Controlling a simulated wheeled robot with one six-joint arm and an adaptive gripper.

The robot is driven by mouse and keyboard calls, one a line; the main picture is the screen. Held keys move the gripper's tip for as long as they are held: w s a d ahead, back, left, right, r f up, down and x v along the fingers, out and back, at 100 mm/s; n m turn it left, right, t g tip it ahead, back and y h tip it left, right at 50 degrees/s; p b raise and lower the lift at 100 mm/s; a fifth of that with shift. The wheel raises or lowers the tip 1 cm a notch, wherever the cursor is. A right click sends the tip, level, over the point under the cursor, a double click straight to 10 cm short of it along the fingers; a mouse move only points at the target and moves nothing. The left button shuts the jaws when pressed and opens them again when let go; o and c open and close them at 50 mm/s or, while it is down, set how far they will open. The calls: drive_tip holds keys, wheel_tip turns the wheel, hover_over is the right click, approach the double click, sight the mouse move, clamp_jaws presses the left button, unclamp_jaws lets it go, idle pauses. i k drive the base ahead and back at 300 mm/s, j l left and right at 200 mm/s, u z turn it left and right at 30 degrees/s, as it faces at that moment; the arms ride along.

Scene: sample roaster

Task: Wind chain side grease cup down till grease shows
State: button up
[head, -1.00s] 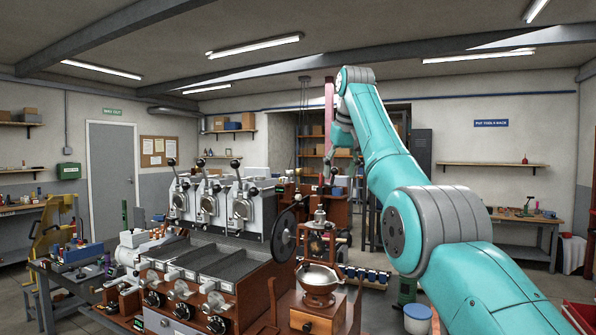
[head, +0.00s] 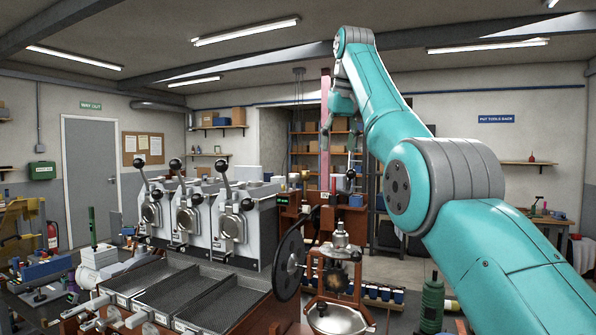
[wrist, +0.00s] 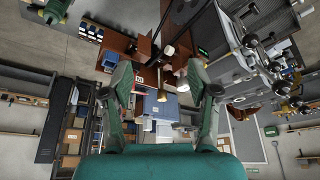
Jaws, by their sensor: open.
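My gripper (wrist: 160,78) is open in the wrist view, its two green fingers wide apart with nothing held between them. In the head view my teal arm reaches up and forward, and the fingers are not clear there. The chain side grease cup cannot be made out in either view. A bank of grey roasters (head: 205,220) with black ball-ended levers stands left of centre in the head view. It also shows at the upper right of the wrist view (wrist: 265,55). My gripper is apart from everything I can make out.
Mesh-bottomed cooling trays (head: 190,295) lie before the roasters. A black wheel (head: 290,262) and a wooden-framed device with a metal top (head: 340,240) stand right of them. A green bottle-shaped object (head: 432,305) is at lower right. Some floor is clear beyond it.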

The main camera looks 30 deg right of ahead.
sight(304, 175)
drive_tip(key=i+l, duration=0.1)
drive_tip(key=i, duration=0.35)
drive_tip(key=i+l, duration=0.1)
drive_tip(key=i, duration=0.35)
